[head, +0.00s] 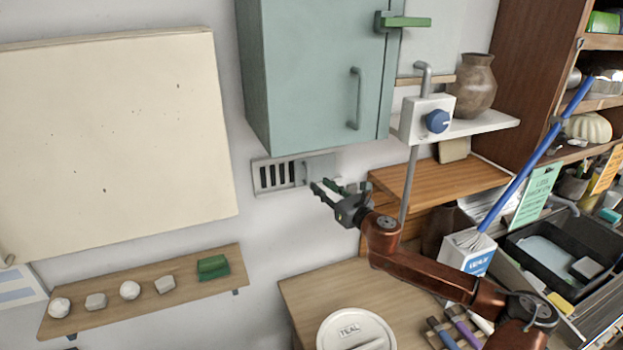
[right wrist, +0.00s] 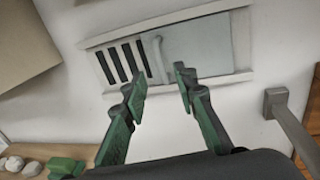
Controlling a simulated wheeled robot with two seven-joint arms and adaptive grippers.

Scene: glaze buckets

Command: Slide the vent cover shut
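The vent (head: 271,177) is a pale framed panel low on the wall under the cabinet, with dark slots at its left. Its grey sliding cover (head: 321,166) fills the right part, and the slots show uncovered. In the right wrist view the cover (right wrist: 200,47) has an upright handle (right wrist: 156,60) at its left edge, beside the slots (right wrist: 122,62). My right gripper (head: 327,188) is open in front of the cover. In the right wrist view its green fingertips (right wrist: 160,82) are apart below the handle, with nothing between them. My left gripper is not in view.
A teal cabinet (head: 312,75) hangs just above the vent. A grey upright pipe (head: 410,185) with a blue-knobbed box stands to the right. A wooden shelf (head: 140,292) with pale lumps is lower left. The wall between is clear.

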